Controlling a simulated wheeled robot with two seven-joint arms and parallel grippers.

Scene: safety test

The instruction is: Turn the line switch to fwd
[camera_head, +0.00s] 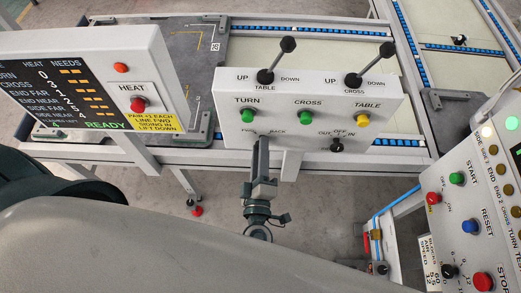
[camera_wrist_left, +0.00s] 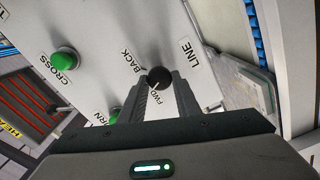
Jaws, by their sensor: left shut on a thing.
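The line switch (camera_wrist_left: 160,77) is a round black knob on a white panel, with BACK, FWD and LINE printed around it. I cannot tell clearly which way its pointer is set. My left gripper (camera_wrist_left: 166,92) is shut on the knob, with its two fingers on either side of it in the left wrist view. In the head view my left gripper (camera_head: 262,147) reaches up to the lower left part of the white control panel (camera_head: 300,88) and hides the knob. My right gripper is not in view.
Green TURN (camera_head: 248,115) and CROSS (camera_head: 306,115) buttons, a yellow TABLE button (camera_head: 362,121) and a black OFF knob (camera_head: 337,145) are close by. Two levers stand above. A display box (camera_head: 150,65) is at left, a console (camera_head: 470,190) with a red STOP button at right.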

